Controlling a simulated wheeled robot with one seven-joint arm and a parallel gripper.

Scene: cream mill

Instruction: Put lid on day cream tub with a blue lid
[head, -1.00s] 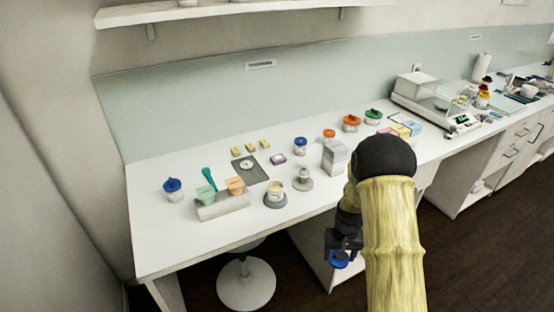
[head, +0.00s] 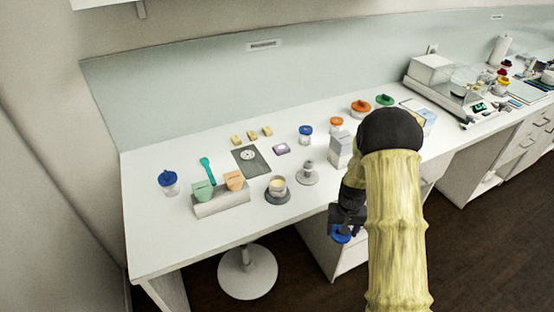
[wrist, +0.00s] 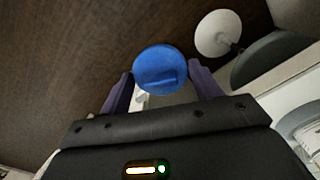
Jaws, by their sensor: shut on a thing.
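My gripper (wrist: 162,85) is shut on a blue lid (wrist: 160,66), held between its two fingers. In the head view the lid (head: 341,236) hangs below my gripper, in front of the table's front edge. An open tub with cream-coloured contents (head: 277,184) stands on a round grey base near the front edge, left of my gripper. Two other tubs have blue lids on: one at the far left (head: 169,181) and one farther back (head: 306,134). I cannot read any labels.
A block holding a green and an orange piece (head: 222,203) stands left of the open tub. A small metal weight-like object (head: 308,173) and a pale box (head: 341,150) stand to its right. A stool (head: 248,271) is below the table (head: 150,242).

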